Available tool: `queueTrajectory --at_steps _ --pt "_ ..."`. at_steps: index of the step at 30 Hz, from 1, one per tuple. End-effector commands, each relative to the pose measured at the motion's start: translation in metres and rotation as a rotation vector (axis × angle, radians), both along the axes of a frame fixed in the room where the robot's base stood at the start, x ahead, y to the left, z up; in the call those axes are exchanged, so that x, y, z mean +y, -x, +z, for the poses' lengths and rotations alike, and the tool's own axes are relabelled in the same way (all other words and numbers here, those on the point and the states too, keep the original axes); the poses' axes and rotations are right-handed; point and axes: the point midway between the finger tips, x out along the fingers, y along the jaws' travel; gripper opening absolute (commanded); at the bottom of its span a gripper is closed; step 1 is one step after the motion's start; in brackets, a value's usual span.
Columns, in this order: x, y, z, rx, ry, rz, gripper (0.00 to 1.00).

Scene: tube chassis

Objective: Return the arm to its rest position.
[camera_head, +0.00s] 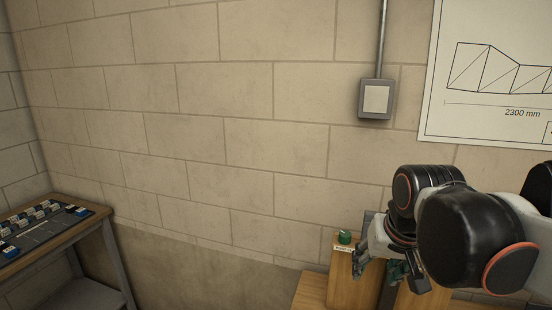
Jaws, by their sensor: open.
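My arm comes in from the right edge, with black and white links and orange rings. My gripper (380,272) hangs at its end, low and right of centre, pointing down. Its fingers are apart, and I see nothing held between them. It is in front of a wooden block (341,275), covering part of it. How far it is from the wood I cannot tell.
A green round piece (345,237) sits on the wooden block above a small label. At left, a wooden bench (70,245) carries a dark tray (52,237) with small blocks. A wall box (377,99) and a drawing (490,80) are on the brick wall.

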Motion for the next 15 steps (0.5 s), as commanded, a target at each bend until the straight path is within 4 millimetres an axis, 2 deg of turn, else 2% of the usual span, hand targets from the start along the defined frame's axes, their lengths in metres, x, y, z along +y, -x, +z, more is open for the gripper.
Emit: queueTrajectory --at_steps 1,7,12,15 --pt "0.000 0.016 -0.017 -0.020 0.007 0.015 0.50" --pt "0.000 0.063 -0.061 -0.110 0.043 0.085 0.50" --pt "0.000 0.090 -0.093 -0.169 0.071 0.127 0.50" --pt "0.000 0.098 -0.104 -0.190 0.081 0.144 0.50"
